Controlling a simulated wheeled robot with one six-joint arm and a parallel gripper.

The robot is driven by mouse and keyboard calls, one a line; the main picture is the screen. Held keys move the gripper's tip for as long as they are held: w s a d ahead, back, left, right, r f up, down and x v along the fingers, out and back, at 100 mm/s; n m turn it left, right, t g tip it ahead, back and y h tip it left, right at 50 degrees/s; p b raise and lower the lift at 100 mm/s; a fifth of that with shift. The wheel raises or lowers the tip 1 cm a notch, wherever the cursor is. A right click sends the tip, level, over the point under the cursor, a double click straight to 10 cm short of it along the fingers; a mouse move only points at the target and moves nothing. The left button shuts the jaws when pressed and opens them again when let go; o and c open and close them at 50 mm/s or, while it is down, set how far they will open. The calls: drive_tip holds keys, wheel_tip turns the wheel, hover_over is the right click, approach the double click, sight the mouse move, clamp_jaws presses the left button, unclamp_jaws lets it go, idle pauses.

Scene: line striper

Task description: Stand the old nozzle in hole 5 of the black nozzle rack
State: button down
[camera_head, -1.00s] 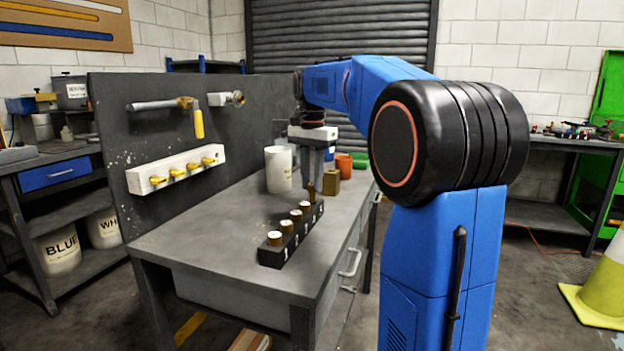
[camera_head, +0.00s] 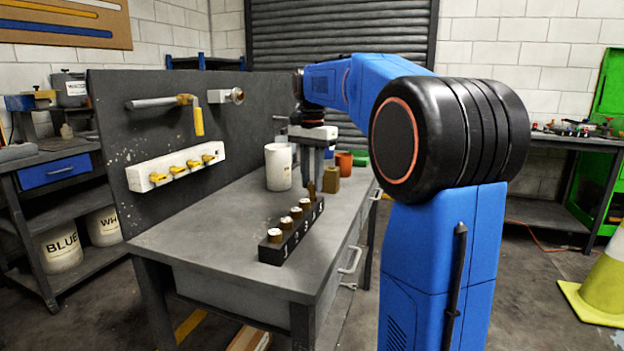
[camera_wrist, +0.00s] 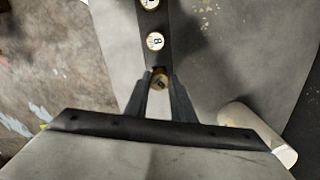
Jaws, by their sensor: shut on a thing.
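The black nozzle rack (camera_head: 290,240) lies along the table's right side, with pale numbers on its side. Several brass-coloured nozzles with pale caps stand in its nearer holes. My gripper (camera_head: 311,184) points straight down over the rack's far end and is shut on the old nozzle (camera_head: 311,190), dark brown and upright. In the wrist view, my fingertips (camera_wrist: 160,76) close around the old nozzle (camera_wrist: 160,82), in line with the rack (camera_wrist: 160,20). Its lower end is at the last hole. I cannot tell how deep it sits; the fingers hide part of it.
A white cup (camera_head: 278,168) stands on the table left of my gripper. A tan block (camera_head: 331,179) and an orange pot (camera_head: 344,162) stand behind it. A white strip with yellow taps (camera_head: 175,168) hangs on the dark back panel. The table's front left is clear.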

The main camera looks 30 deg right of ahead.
drive_tip(key=shift+f, duration=1.35)
drive_tip(key=c, duration=1.1)
unclamp_jaws()
drive_tip(key=shift+r, duration=3.5)
